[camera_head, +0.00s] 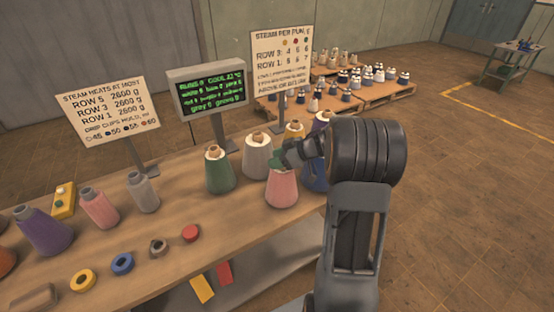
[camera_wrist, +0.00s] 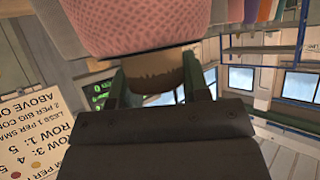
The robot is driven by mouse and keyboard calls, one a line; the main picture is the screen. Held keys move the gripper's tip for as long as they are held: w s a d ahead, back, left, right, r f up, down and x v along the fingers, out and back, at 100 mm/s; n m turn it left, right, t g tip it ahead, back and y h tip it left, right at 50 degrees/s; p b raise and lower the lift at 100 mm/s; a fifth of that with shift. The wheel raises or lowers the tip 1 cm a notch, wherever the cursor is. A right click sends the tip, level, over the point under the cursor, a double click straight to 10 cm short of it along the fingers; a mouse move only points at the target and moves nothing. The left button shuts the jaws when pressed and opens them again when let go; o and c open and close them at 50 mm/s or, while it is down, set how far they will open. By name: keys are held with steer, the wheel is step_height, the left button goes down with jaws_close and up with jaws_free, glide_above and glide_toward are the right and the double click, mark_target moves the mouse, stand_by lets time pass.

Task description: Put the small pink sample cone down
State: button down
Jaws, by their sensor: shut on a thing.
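A pink cone (camera_head: 282,189) is upright at the near right part of the wooden table, close to its front edge. My gripper (camera_head: 281,160) reaches it from the right and is shut on its top. In the wrist view the pink cone (camera_wrist: 140,22) fills the top of the picture, and its brown tip sits between the two green fingers of my gripper (camera_wrist: 158,82). I cannot tell whether its base touches the table. A second pink cone (camera_head: 99,208), with a grey tip, stands at the left of the table.
A green cone (camera_head: 219,172) and a grey cone (camera_head: 257,156) stand close left and behind. A blue cone (camera_head: 314,174) is close right, partly hidden by my arm. Signs and a screen (camera_head: 208,92) line the back. Coloured rings lie front left. Bare tabletop shows left of the held cone.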

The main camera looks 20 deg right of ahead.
steer(key=c, duration=0.6)
jaws_free()
steer(key=v, duration=1.1)
steer(key=w+a+r+m+t+h, duration=0.2)
steer(key=w+r+m+t+h, duration=0.1)
steer(key=r+t+h, duration=0.15)
steer(key=w+a+r+m+t+h, duration=0.2)
steer(key=r+m+t+h, duration=0.1)
steer(key=r+h, duration=0.3)
steer(key=s+a+f+m+g, duration=0.1)
steer(key=s+a+f+g, duration=0.4)
steer(key=s, duration=0.6)
steer(key=s+a+f+m+g+y, duration=0.1)
steer(key=s+a+f+m+g, duration=0.1)
steer(key=s+a+f+g, duration=0.4)
steer(key=s+a+f, duration=0.1)
steer(key=s+a, duration=0.2)
steer(key=s, duration=0.1)
steer(key=shift+s, duration=0.35)
steer(key=shift+g+y, duration=0.25)
